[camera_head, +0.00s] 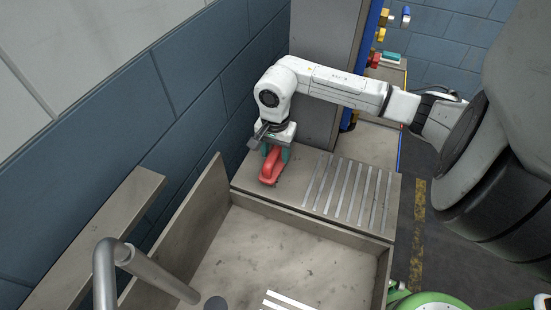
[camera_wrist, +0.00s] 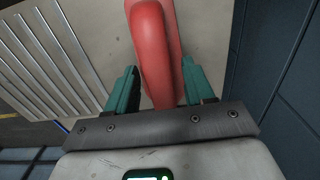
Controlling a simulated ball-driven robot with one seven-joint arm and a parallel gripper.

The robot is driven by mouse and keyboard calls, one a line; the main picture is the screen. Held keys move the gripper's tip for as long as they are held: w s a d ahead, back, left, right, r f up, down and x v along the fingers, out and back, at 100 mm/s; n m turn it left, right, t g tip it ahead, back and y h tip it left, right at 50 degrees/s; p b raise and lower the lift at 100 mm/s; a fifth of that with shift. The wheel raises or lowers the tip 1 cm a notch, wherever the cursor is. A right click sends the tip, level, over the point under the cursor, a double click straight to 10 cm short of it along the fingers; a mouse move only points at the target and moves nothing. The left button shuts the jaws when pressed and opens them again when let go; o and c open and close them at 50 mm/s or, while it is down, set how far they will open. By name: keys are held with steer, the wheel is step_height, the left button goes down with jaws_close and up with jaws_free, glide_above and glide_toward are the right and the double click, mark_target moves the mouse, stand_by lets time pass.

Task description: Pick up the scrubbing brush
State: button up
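The scrubbing brush (camera_head: 271,166) is red with a rounded body. It rests on the pale ledge beside the sink, near its left end. My gripper (camera_head: 275,152) is right above it, pointing down, with teal fingers. In the wrist view the brush (camera_wrist: 156,45) lies between the two fingers of my gripper (camera_wrist: 159,75), one on each side. The fingers are apart, with a gap showing at the left finger; whether the right finger touches the brush cannot be told. The bristles are hidden.
The ledge (camera_head: 318,208) has a row of metal slats (camera_head: 345,190) to the right of the brush. The empty sink basin (camera_head: 290,250) lies in front, with a grey pipe (camera_head: 150,270) at its left. A blue block wall (camera_head: 190,120) stands close on the left.

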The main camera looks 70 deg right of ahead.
jaws_close()
stand_by(0.3)
step_height(320, 180, up, 10)
steer(key=shift+r+b, duration=0.1)
steer(key=shift+b, duration=1)
steer(key=shift+c, duration=1.8)
jaws_free()
steer(key=c, duration=0.4)
